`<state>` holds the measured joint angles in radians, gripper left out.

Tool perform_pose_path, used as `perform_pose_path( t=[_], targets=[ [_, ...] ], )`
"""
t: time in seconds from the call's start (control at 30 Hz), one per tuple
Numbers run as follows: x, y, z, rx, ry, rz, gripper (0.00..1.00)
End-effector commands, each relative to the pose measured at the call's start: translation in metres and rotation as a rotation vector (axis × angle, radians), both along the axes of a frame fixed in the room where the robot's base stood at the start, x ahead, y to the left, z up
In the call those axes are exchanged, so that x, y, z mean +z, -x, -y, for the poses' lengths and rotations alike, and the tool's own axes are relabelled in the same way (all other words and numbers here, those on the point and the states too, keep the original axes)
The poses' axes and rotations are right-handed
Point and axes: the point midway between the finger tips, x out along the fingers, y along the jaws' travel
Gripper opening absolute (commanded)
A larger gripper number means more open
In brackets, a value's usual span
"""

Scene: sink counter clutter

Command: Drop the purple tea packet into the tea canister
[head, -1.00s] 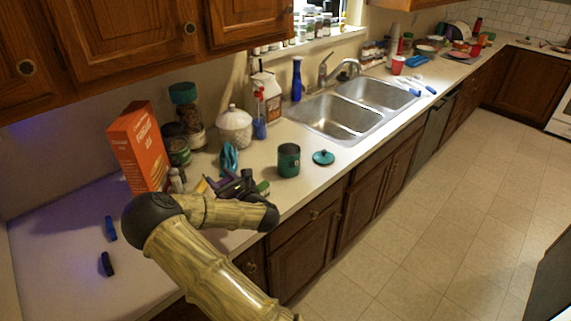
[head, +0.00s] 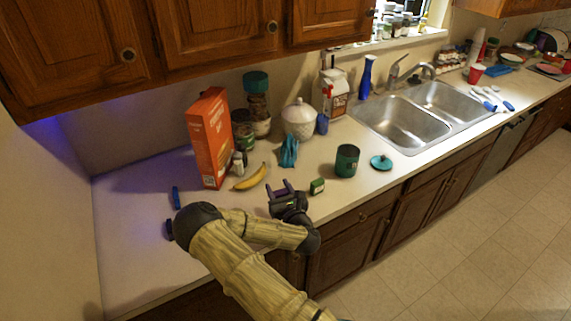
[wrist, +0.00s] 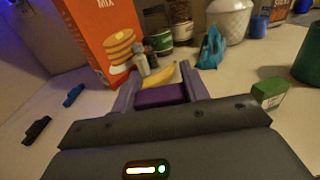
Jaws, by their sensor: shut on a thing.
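The tea canister (head: 347,160) is a dark green, open-topped cylinder on the counter, with its teal lid (head: 381,163) lying to its right. Part of the canister also shows at the right edge of the wrist view (wrist: 307,64). My gripper (head: 281,190) is over the front part of the counter, left of the canister and apart from it. In the wrist view, its fingers (wrist: 160,90) are shut on the purple tea packet (wrist: 162,96), which lies across between them. My gripper hides part of the packet.
A small green box (head: 317,186) lies between my gripper and the canister. A banana (head: 251,178), a blue crumpled item (head: 289,151) and an orange mix box (head: 210,140) stand behind and left. The sink (head: 400,125) is at the back right.

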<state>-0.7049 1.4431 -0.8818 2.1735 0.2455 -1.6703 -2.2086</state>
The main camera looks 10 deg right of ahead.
Motion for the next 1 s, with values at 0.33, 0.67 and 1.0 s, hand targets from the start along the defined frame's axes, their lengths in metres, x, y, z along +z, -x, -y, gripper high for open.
perform_pose_path(
  t=[0.33,0.67,1.0],
  targets=[
    [-0.004,0.075,0.016,-0.145,0.004,-0.003,0.23],
    [-0.009,0.088,0.021,-0.167,-0.001,0.002,0.23],
    [-0.009,0.087,0.018,-0.161,-0.001,0.001,0.23]
  ],
)
